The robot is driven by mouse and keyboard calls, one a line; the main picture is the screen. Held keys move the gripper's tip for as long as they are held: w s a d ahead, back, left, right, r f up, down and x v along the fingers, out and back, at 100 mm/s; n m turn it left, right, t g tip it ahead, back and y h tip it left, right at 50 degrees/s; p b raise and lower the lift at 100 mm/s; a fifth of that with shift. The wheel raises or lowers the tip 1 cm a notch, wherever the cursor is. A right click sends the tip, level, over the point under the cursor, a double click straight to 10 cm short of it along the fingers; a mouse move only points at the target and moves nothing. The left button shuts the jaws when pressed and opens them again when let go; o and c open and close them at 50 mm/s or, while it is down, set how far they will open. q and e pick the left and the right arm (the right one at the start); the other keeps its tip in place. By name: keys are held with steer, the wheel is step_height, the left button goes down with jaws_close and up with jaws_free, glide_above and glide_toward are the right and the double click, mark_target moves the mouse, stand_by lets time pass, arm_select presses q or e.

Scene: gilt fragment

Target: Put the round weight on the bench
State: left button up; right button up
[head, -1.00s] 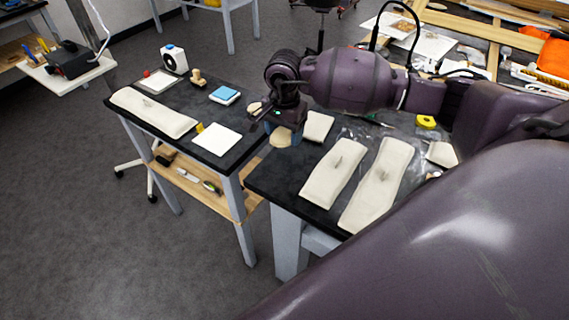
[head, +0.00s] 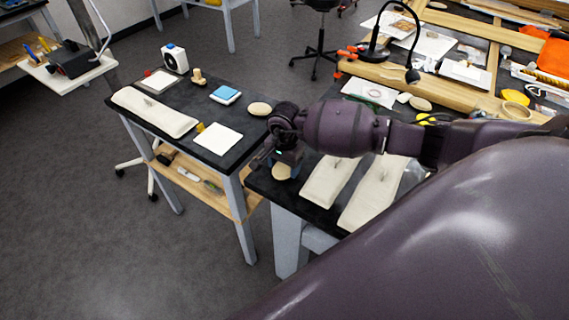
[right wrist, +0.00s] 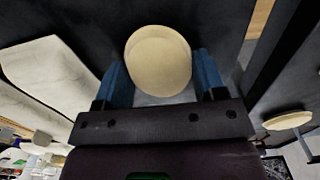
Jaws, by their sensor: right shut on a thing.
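The round weight (head: 281,171) is a pale, beige disc with a rounded edge. In the right wrist view it shows between the two blue fingers (right wrist: 159,80). My right gripper (head: 283,160) is shut on it, over the left end of the right dark-topped bench (head: 262,183). I cannot tell whether the weight touches the bench top. My arm and gripper hide part of the weight in the head view. My left gripper is not in view.
Long pale pads (head: 328,182) lie on the right bench beside my gripper. The left dark-topped bench (head: 188,98) holds a white sheet (head: 218,139), a blue-topped block (head: 225,94) and another pale round piece (head: 259,108). A narrow gap separates the benches.

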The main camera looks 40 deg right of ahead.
steer(key=shift+r, duration=0.1)
steer(key=shift+f, duration=0.2)
steer(key=o, duration=1.2)
steer(key=shift+r, duration=0.1)
steer(key=shift+r, duration=0.2)
steer(key=shift+r+b, duration=0.55)
steer(key=shift+r, duration=5.35)
